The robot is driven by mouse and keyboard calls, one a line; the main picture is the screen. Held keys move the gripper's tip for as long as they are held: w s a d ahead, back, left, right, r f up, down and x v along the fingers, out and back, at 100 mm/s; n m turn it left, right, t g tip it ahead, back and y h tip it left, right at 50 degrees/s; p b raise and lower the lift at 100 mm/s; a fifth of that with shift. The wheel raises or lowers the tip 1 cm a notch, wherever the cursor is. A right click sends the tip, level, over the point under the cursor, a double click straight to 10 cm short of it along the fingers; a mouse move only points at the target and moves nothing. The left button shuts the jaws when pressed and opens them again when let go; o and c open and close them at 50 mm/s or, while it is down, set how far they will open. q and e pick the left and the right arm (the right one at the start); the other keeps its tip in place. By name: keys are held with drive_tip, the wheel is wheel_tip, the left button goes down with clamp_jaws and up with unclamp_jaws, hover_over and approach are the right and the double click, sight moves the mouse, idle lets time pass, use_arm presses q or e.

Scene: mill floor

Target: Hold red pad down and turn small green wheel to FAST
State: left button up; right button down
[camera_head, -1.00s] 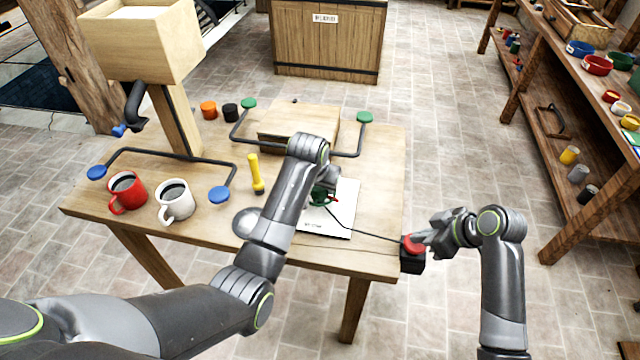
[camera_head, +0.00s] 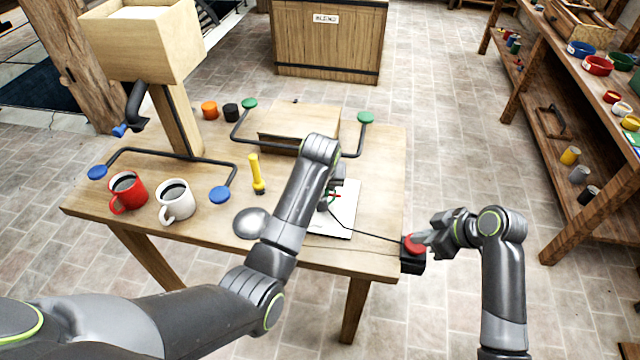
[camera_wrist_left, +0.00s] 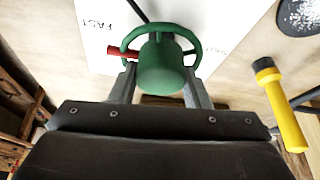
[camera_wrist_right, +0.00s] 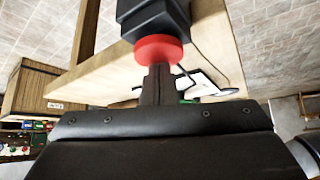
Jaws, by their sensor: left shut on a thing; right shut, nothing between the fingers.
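The small green wheel (camera_wrist_left: 163,62) stands over a white sheet (camera_wrist_left: 235,22) marked FAST in the left wrist view. Its red pointer (camera_wrist_left: 124,52) lies to the left, below the word FAST. My left gripper (camera_wrist_left: 160,85) is shut on the wheel's hub. In the head view my left arm mostly hides the wheel. The red pad (camera_head: 414,243) sits on a black box (camera_head: 412,263) at the table's right edge. My right gripper (camera_head: 425,240) is shut and empty, its fingertips against the pad, which also shows in the right wrist view (camera_wrist_right: 158,50).
A wooden block (camera_head: 290,122) lies behind. A cable runs from the sheet to the black box. Shelves (camera_head: 560,130) stand right.

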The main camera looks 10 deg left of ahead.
use_arm(q)
drive_tip(key=o, duration=1)
drive_tip(key=v, duration=1.2)
drive_tip(key=shift+r, duration=0.1)
wheel_tip(320, 180, up, 7)
drive_tip(key=p, duration=0.7)
drive_tip(key=shift+r, duration=0.2)
use_arm(e)
wheel_tip(320, 180, up, 7)
